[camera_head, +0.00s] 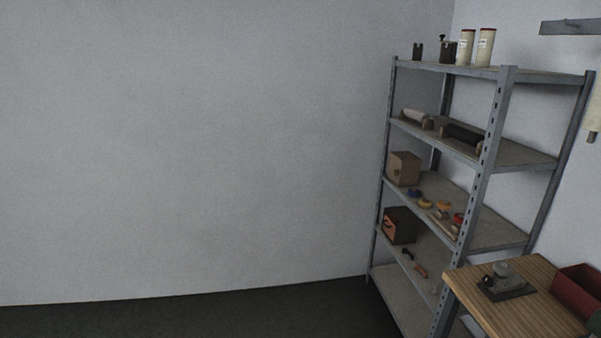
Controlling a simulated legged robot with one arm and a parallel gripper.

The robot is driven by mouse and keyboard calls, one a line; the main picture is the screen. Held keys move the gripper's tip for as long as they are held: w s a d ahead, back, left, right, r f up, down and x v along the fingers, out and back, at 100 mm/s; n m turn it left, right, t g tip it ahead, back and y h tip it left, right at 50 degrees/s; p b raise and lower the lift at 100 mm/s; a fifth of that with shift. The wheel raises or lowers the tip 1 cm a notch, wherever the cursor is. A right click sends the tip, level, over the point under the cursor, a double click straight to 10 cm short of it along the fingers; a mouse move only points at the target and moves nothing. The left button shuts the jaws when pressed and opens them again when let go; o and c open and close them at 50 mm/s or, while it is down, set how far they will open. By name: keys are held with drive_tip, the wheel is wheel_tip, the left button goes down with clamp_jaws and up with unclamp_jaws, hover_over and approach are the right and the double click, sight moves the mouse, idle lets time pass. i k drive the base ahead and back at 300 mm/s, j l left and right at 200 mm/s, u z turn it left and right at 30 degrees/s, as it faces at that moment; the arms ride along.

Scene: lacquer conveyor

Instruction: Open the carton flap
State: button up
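A small brown box (403,168) stands on a middle shelf of the grey metal rack, at its left end. It may be the carton, but I cannot make out a flap on it. A darker box (400,226) with an orange-brown front stands on the shelf below; I cannot tell whether it is a carton. My gripper is not in view.
The metal rack (502,130) stands at right against the wall, with rolls, tape and cylinders on its shelves. A wooden table (540,312) at lower right holds a grey tool (503,279) and a red bin (580,290). Dark floor (200,322) at left is clear.

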sight(396, 163)
drive_tip(key=i+u, duration=0.1)
drive_tip(key=i, duration=1.7)
drive_tip(key=i+z, duration=0.2)
drive_tip(key=i, duration=0.35)
drive_tip(key=i+j+z, duration=0.2)
drive_tip(key=i, duration=0.35)
drive_tip(key=i+j+z, duration=0.25)
drive_tip(key=i, duration=0.25)
